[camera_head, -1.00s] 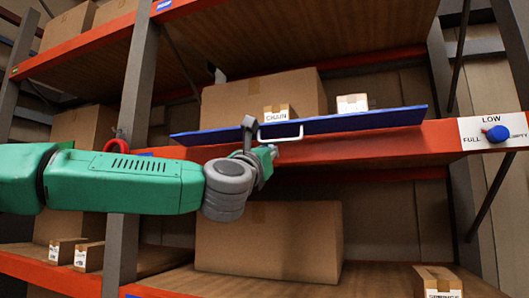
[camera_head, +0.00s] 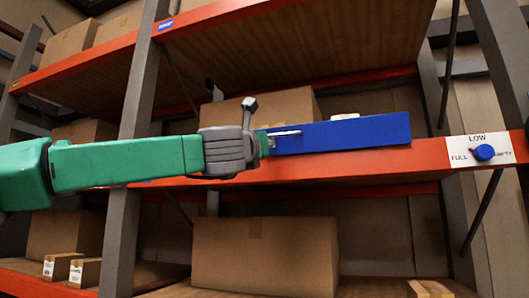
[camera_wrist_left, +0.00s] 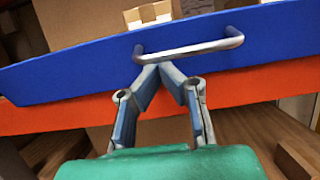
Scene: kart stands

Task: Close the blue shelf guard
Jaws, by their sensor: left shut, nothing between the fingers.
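The blue shelf guard (camera_head: 345,134) is a long panel along the front edge of the middle orange shelf, its broad face turned towards me and standing up. It also fills the upper part of the left wrist view (camera_wrist_left: 75,70). A silver handle (camera_wrist_left: 190,49) sits on its face. My left gripper (camera_wrist_left: 165,68) is shut and empty, its fingertips together at or just under the handle; I cannot tell whether they touch it. In the head view my left gripper (camera_head: 266,142) is at the guard's left part and hides its left end. My right gripper is not in view.
A large cardboard box (camera_head: 280,104) stands behind the guard. A grey upright post (camera_head: 137,110) is behind my left arm. A white plate with a blue knob (camera_head: 484,152) is at the right. Another large box (camera_head: 265,255) stands on the shelf below.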

